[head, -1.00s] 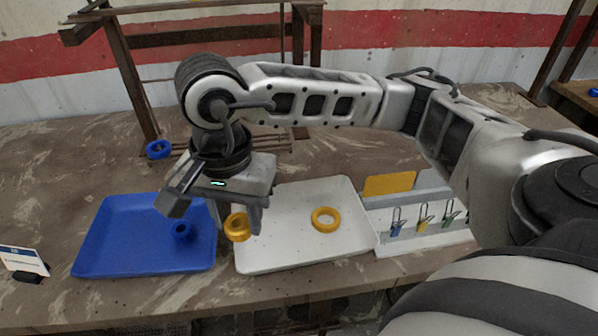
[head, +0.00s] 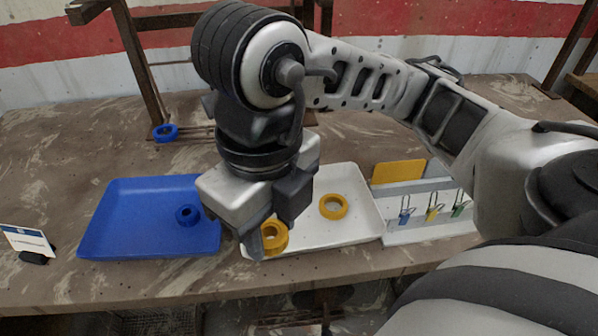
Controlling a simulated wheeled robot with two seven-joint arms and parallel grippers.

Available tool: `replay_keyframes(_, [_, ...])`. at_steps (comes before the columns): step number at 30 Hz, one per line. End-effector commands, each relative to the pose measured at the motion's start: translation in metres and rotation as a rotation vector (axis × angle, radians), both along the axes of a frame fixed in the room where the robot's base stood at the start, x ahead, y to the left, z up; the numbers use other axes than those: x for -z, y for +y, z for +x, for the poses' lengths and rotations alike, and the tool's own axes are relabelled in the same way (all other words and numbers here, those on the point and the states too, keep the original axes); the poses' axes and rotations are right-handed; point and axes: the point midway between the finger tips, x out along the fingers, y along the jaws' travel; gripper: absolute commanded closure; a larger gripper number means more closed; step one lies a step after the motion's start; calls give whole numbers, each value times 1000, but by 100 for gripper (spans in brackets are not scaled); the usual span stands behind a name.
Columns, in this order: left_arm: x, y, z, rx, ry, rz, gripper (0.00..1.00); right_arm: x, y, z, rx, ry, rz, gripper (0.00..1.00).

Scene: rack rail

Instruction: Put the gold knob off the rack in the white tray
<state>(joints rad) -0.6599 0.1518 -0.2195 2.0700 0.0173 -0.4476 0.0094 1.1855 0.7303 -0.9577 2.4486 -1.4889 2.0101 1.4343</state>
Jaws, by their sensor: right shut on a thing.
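My right gripper (head: 268,233) is shut on a gold knob (head: 276,237), a thick ring, and holds it at the front left part of the white tray (head: 348,235). I cannot tell whether the knob touches the tray floor. My gripper and wrist hide the tray's left side. A second gold ring (head: 333,206) lies in the tray to the right of the held one. The rack (head: 145,70), a dark brown frame, stands at the back, partly hidden by my right arm. My left gripper is not in view.
A blue tray (head: 130,225) left of the white tray holds a blue ring (head: 187,215). Another blue ring (head: 165,132) is at the rack's low rails. A holder with small hanging padlock-like items (head: 432,212) stands at right. A small sign (head: 27,241) is at far left.

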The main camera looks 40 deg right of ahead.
Motion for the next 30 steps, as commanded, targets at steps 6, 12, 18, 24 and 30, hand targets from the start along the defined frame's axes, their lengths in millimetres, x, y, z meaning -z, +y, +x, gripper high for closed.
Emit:
replay_keyframes(6, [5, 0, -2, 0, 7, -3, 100, 23, -31, 36, 19, 8, -3, 86])
replay_keyframes(12, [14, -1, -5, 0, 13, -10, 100, 52, -58, 72, 12, 9, -1, 86])
replay_keyframes(18, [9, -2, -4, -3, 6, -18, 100, 79, -75, 93, 8, 4, -4, 86])
replay_keyframes(24, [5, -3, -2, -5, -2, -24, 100, 92, -80, 102, 7, 3, -2, 86])
replay_keyframes(30, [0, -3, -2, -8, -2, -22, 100, 119, -84, 105, 6, 5, -2, 86])
